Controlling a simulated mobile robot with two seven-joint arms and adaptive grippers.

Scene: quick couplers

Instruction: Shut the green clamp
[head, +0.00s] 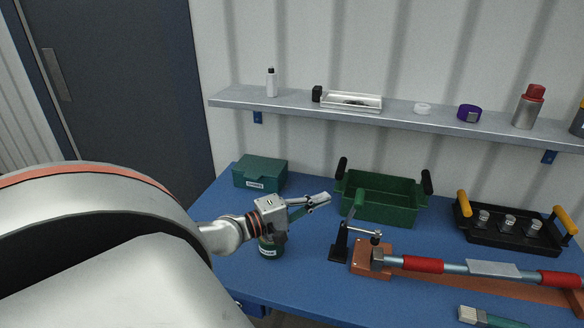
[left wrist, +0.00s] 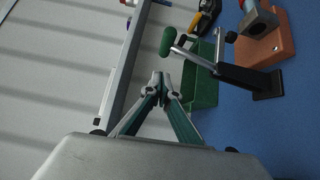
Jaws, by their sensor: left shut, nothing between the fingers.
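The clamp with the green handle (head: 358,203) stands on a black base (head: 338,250) at the left end of an orange-brown block (head: 372,262). Its handle points upward, and its metal bar reaches right over the block; I cannot tell whether the tip touches anything. In the left wrist view the green handle (left wrist: 168,41) lies just beyond my fingertips, with the black clamp body (left wrist: 248,78) to the right. My left gripper (head: 322,197) is shut and empty, left of the handle and apart from it. My right gripper is not in view.
A green crate (head: 380,200) stands behind the clamp. A pipe with red grips (head: 422,265) lies to the right, near a black tray (head: 510,234). A green box (head: 260,172) and a dark green can (head: 268,248) are at the left. A shelf (head: 400,115) runs along the wall.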

